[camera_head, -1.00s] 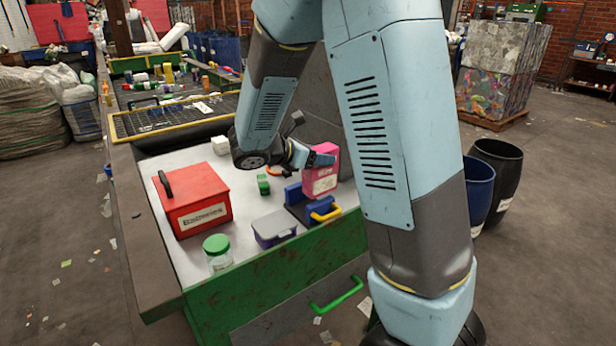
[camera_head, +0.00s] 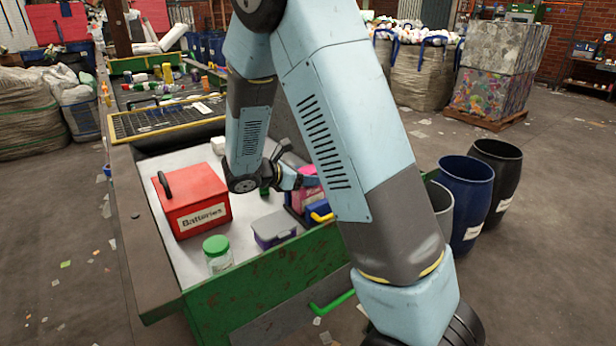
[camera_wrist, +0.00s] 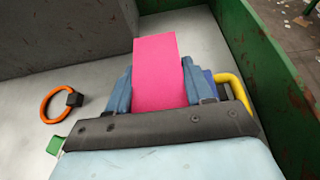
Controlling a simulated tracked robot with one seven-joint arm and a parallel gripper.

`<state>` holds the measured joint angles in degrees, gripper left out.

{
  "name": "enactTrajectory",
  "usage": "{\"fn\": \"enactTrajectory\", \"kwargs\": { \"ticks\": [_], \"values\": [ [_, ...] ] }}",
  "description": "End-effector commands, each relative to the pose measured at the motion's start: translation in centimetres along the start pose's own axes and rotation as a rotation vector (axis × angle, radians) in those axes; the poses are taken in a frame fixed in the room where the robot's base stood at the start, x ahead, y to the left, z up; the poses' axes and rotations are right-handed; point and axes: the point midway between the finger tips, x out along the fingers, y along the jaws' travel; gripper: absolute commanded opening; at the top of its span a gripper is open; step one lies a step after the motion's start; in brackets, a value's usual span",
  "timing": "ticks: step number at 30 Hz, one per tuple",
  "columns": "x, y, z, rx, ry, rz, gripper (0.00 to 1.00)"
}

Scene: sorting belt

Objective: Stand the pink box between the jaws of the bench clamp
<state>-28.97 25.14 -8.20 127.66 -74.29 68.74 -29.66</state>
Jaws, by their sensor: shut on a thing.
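The pink box (camera_head: 308,196) is upright at the right part of the white worktop, partly hidden by my arm. My gripper (camera_head: 298,180) is shut on it; in the wrist view the box (camera_wrist: 158,75) sits between the two blue-grey fingers (camera_wrist: 157,84). The bench clamp (camera_head: 319,209), blue with a yellow handle, is at the box's lower end. In the wrist view a bit of blue clamp (camera_wrist: 209,82) and its yellow handle (camera_wrist: 236,92) show just right of the fingers. The box's foot is hidden, so I cannot tell whether it is between the jaws.
A red batteries box (camera_head: 195,205), a jar with a green lid (camera_head: 217,255) and a purple tub with a grey lid (camera_head: 273,230) stand nearby. An orange ring (camera_wrist: 44,108) lies left of my gripper. The green bench wall (camera_wrist: 262,80) is close on the right.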

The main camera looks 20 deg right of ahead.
Motion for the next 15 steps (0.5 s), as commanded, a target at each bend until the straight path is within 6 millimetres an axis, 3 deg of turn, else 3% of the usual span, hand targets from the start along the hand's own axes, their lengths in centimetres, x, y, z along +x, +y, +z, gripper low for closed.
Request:
{"fn": "enactTrajectory", "kwargs": {
  "ticks": [6, 7, 15],
  "values": [
    [0.05, 0.01, -0.26, -0.001, 0.000, 0.001, 0.09],
    [0.03, 0.01, -0.22, 0.000, 0.000, 0.001, 0.54],
    [0.00, 0.02, -0.21, 0.000, 0.000, 0.001, 0.77]
  ]
}}
